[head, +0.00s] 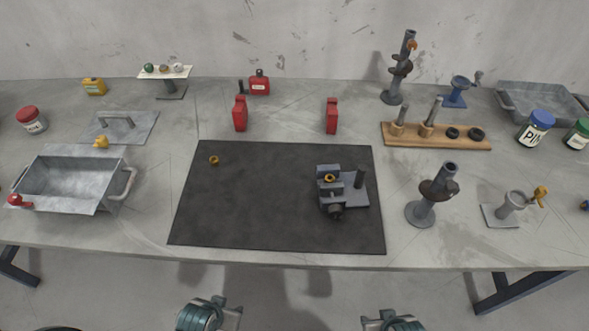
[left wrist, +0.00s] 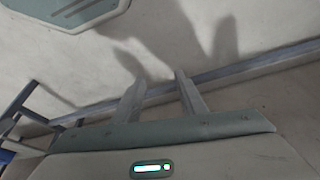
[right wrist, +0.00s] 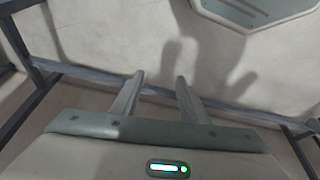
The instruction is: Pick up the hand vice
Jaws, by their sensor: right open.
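A dark grey-blue vice (head: 329,192), which I take to be the hand vice, rests on the right part of the black mat (head: 260,225). It has a flat base, an upright post at its right, a brass ring near its top and a dark round knob at its front. My left gripper (left wrist: 159,82) is open and empty in the left wrist view. My right gripper (right wrist: 159,80) is open and empty in the right wrist view. Both point at bare floor and wall, away from the vice. In the head view only parts of my arms show at the bottom edge, short of the table.
A small brass ring (head: 214,160) lies on the mat's left. A metal bin (head: 75,180) stands left. Two red blocks (head: 239,115) (head: 332,117) stand behind the mat. A dark post stand (head: 437,195) is close right of the mat. A wooden rack (head: 460,142) is behind it.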

